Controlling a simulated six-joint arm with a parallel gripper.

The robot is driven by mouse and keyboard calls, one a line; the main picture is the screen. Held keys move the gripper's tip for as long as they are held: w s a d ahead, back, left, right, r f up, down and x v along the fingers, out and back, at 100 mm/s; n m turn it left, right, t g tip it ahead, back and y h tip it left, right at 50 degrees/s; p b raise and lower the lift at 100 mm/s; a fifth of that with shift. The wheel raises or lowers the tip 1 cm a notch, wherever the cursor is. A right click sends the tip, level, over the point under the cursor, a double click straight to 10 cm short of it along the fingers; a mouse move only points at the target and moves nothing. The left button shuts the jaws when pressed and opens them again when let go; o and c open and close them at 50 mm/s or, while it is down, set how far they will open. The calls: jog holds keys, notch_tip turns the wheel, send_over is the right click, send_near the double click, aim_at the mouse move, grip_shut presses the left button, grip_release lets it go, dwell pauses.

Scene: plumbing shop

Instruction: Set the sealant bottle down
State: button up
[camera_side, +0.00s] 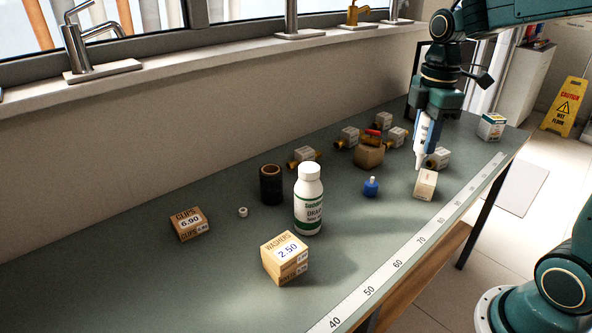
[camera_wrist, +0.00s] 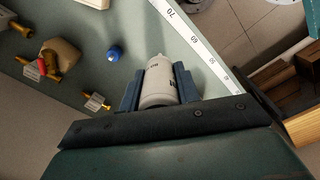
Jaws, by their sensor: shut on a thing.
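The sealant bottle (camera_side: 421,143) is white with a narrow nozzle, and it hangs nozzle-down from my gripper (camera_side: 426,122) in the side view. My gripper is shut on it. In the wrist view, the bottle (camera_wrist: 158,88) lies between the two blue-grey fingers of my gripper (camera_wrist: 158,82), its nozzle pointing away from the wrist. In the side view the nozzle tip is just behind a small cardboard box (camera_side: 425,184). I cannot tell whether the tip touches anything.
The green bench (camera_side: 160,270) holds a white drain bottle (camera_side: 309,205), a washers box (camera_side: 285,258), a clips box (camera_side: 189,224), a black cylinder (camera_side: 270,185), a blue-capped piece (camera_side: 371,187) and several brass fittings with tags. A ruler strip (camera_side: 400,262) runs along the front edge. The front left is clear.

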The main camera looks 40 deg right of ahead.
aim_at(421, 156)
notch_tip(421, 156, down, 13)
jog(key=shift+f, duration=0.2)
jog(key=shift+f, duration=0.1)
jog(key=shift+f, duration=2)
jog(key=shift+f, duration=0.2)
jog(key=o, duration=1)
jog(key=shift+r, duration=0.2)
jog(key=shift+r, duration=6)
